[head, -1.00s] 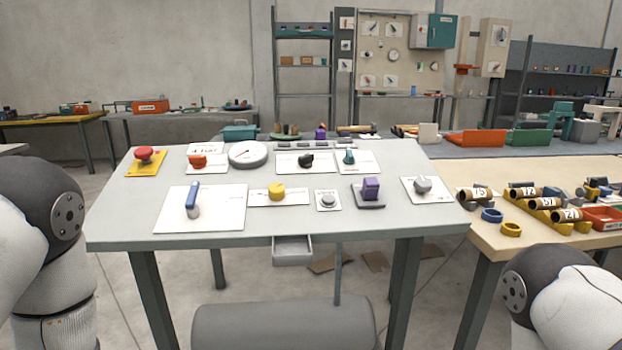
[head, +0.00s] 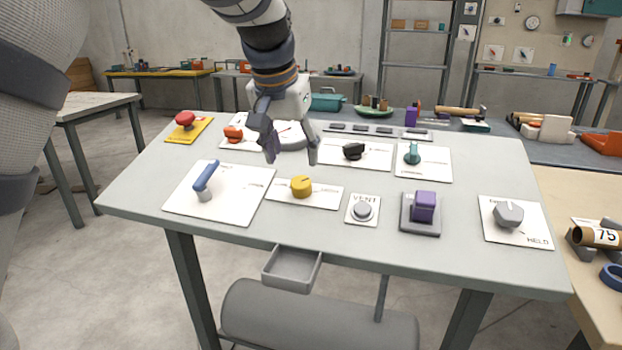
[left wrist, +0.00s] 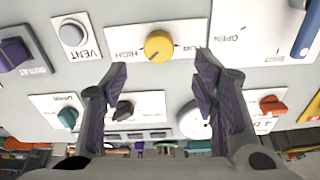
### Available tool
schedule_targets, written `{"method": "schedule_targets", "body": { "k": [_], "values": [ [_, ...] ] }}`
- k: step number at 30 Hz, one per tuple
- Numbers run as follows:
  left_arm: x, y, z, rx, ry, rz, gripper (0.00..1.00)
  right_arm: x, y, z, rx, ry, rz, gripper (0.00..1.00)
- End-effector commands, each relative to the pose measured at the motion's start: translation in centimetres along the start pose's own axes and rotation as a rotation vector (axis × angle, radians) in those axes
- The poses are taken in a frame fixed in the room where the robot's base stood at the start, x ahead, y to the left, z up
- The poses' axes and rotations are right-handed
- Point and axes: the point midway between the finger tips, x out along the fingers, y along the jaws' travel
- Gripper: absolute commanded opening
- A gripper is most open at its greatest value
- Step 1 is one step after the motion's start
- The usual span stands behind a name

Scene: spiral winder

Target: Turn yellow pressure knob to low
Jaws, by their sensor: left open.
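The yellow knob (head: 301,187) sits on a white plate (head: 325,195) near the front middle of the grey table. In the left wrist view, the yellow knob (left wrist: 158,46) shows upside down, with HIGH lettered on one side and partly readable lettering on the other. A small dark mark shows on the knob; its exact setting is hard to read. My left gripper (head: 292,158) is open and empty, above and slightly behind the knob, fingers pointing down. In the wrist view its fingers (left wrist: 160,82) stand apart with the knob beyond their tips. My right gripper is out of view.
Near the knob are a blue lever (head: 206,178), a grey VENT button (head: 362,210), a purple block switch (head: 424,206) and a black knob (head: 353,151). A round gauge (left wrist: 193,120) and an orange knob (head: 234,133) lie behind. Bare table (head: 330,240) runs along the front.

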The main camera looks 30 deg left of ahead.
Motion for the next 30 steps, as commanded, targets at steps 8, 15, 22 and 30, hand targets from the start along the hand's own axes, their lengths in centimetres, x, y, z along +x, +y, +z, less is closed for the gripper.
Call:
{"method": "schedule_targets", "body": {
  "k": [8, 15, 22, 30],
  "values": [
    [7.1, 0.0, 0.2, 0.001, -0.009, -0.001, 0.54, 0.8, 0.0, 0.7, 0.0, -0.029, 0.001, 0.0],
    [8.6, 0.0, 0.1, 0.001, -0.001, -0.001, 0.54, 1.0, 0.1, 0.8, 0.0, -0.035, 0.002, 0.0],
    [8.5, 0.0, 0.1, 0.0, 0.0, 0.0, 0.45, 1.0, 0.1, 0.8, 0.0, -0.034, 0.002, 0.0],
    [8.5, 0.0, 0.1, 0.0, 0.0, 0.0, 0.06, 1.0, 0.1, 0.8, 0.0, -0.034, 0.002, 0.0]
  ]
}}
